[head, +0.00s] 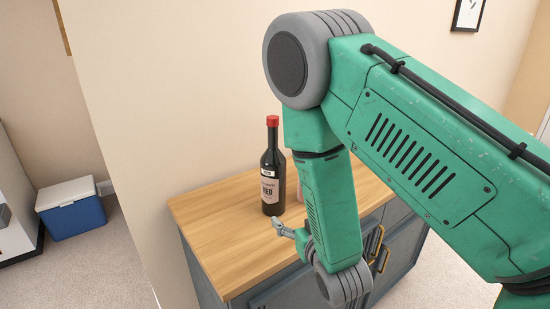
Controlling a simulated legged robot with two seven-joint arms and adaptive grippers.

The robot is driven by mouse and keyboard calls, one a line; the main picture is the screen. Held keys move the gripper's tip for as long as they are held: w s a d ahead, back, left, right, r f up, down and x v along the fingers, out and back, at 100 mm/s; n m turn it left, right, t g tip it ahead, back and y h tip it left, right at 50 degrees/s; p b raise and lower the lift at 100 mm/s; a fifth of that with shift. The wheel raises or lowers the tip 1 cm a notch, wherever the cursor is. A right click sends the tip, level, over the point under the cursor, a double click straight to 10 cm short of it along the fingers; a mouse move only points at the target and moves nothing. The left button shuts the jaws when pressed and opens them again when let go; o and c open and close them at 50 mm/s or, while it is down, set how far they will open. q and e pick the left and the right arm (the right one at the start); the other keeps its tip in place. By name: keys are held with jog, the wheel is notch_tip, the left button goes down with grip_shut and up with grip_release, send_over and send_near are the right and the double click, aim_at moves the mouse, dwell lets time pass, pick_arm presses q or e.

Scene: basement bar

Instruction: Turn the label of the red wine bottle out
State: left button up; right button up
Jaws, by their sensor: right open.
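The red wine bottle (271,170) stands upright on the wooden cabinet top (215,225). It is dark with a red cap, and its pale pink label reading "RED" faces toward the camera, slightly to the left. My right gripper (281,226) is small in view, just in front of and below the bottle's base in the picture. It is open and I see nothing in it. The green arm hides part of the gripper. My left gripper is not in view.
A pinkish item (299,190) stands right of the bottle, mostly hidden by my arm. The cabinet (275,290) has yellow handles on its front. The wall is close behind. The left part of the top is clear. A blue cooler (75,213) sits on the floor at left.

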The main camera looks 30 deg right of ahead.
notch_tip(320, 180, up, 6)
jog(key=w+a+t+h, duration=0.1)
jog(key=w+t, duration=0.1)
send_near(275, 169)
jog(key=w+d, duration=0.2)
jog(key=w, duration=0.1)
jog(key=x, duration=0.2)
jog(key=a+x, duration=0.1)
jog(key=x, duration=0.2)
jog(key=shift+w, duration=0.3)
jog(key=x, duration=0.2)
jog(key=d+b+x, duration=0.1)
jog(key=x, duration=0.1)
jog(key=shift+w+f+b, duration=0.1)
jog(key=shift+f+b, duration=0.05)
jog(key=shift+b, duration=0.15)
jog(key=shift+w+d, duration=0.1)
jog(key=shift+w, duration=0.1)
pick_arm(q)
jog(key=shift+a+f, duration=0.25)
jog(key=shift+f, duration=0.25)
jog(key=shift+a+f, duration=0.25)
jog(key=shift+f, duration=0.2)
pick_arm(e)
jog(key=shift+w+a, duration=0.15)
jog(key=shift+a, duration=0.2)
